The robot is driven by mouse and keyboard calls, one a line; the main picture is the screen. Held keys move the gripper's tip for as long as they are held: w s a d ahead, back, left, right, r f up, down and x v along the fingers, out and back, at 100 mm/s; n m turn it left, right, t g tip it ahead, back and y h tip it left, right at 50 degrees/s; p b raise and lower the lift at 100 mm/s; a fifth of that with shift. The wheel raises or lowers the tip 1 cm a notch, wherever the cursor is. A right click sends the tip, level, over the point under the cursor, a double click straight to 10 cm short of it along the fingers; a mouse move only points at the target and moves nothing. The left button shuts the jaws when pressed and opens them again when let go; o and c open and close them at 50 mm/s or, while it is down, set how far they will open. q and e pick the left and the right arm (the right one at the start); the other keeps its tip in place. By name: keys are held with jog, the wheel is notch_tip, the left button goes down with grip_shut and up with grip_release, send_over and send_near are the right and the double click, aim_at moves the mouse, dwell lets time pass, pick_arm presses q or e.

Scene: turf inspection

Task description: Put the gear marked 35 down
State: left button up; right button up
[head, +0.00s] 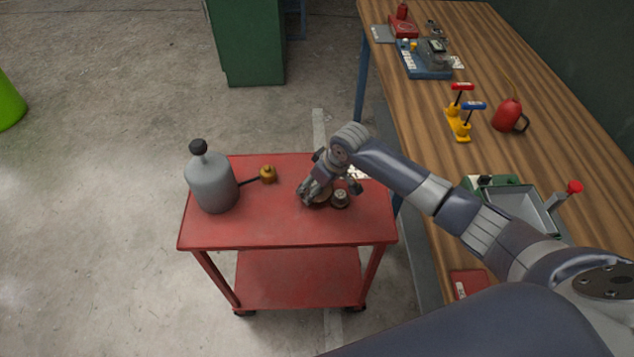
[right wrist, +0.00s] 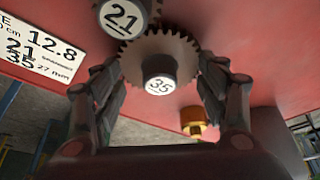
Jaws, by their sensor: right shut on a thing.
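The gear marked 35 (right wrist: 182,50) is a dark toothed wheel with a round hub and a white label. My right gripper (right wrist: 166,75) is shut on it, one finger on each side. In the head view my right gripper (head: 322,190) is low over the red cart top (head: 275,222), and the gear (head: 319,201) is mostly hidden under the fingers. I cannot tell whether it touches the cart top. The gear marked 21 (right wrist: 122,16) is close beside it, and shows in the head view (head: 340,199) just right of the fingers. My left gripper is not in view.
A white printed card (right wrist: 35,50) lies near the gears, partly hidden in the head view. The wooden bench (head: 545,135) is to the right. The cart's front is clear.

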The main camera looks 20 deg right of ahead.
jog(key=shift+f, duration=0.15)
jog(key=shift+f, duration=0.15)
jog(key=o, duration=1)
jog(key=shift+o, duration=0.2)
jog(key=shift+s+d+r, duration=0.1)
jog(key=shift+s+r, duration=0.05)
jog(key=shift+r, duration=0.5)
jog(key=v, duration=1.1)
jog(key=shift+b, duration=0.35)
